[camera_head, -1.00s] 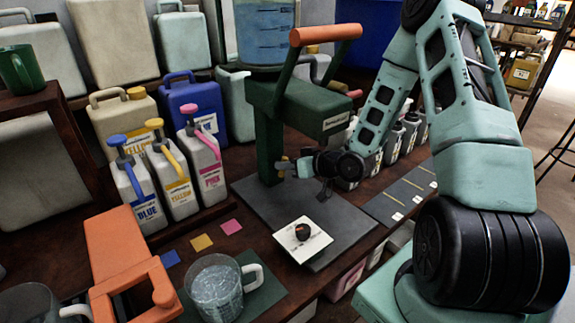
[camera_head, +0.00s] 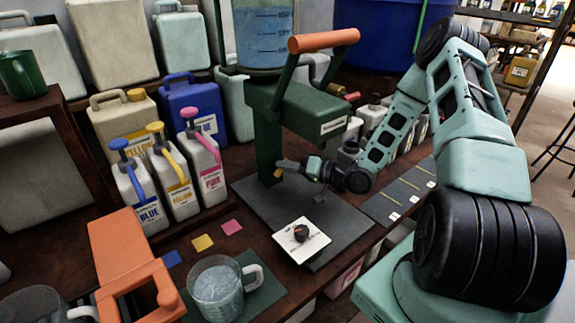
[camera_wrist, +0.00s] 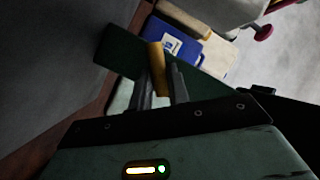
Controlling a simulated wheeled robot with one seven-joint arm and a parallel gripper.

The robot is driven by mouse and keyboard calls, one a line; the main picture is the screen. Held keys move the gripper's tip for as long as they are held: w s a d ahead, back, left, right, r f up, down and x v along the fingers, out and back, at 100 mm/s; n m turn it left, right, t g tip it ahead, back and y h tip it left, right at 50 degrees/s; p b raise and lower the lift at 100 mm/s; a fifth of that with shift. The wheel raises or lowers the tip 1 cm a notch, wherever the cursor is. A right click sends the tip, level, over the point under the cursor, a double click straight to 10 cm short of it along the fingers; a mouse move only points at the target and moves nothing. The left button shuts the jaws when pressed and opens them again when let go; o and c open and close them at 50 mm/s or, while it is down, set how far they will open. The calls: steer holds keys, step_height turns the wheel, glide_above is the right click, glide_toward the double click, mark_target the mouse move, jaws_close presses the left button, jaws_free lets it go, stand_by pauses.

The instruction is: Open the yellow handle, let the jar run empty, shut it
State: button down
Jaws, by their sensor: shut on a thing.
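The clear jar (camera_head: 263,38) with blue liquid stands on top of a green stand (camera_head: 268,150); its upper part is out of frame. The small yellow handle (camera_head: 278,173) is low on the front of the stand, mostly covered by my gripper. My gripper (camera_head: 286,166) reaches it from the right. In the wrist view the yellow handle (camera_wrist: 158,68) lies between the two fingers (camera_wrist: 161,84), which are shut on it. No stream of liquid can be made out below the stand.
A glass mug (camera_head: 217,290) stands front left. Blue, yellow and pink pump bottles (camera_head: 178,178) stand left. An orange-handled lever (camera_head: 323,40) rises above the stand.

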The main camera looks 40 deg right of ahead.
steer(key=m+t, duration=0.1)
steer(key=m, duration=0.1)
steer(key=f+m+y+b, duration=0.1)
steer(key=shift+d+m+t, duration=0.1)
steer(key=shift+m+t, duration=0.3)
steer(key=shift+m+t+b, duration=0.65)
steer(key=shift+m+t, duration=0.05)
steer(key=shift+m, duration=0.8)
steer(key=c, duration=1.3)
jaws_free()
steer(key=shift+c, duration=0.2)
steer(key=shift+r, duration=0.1)
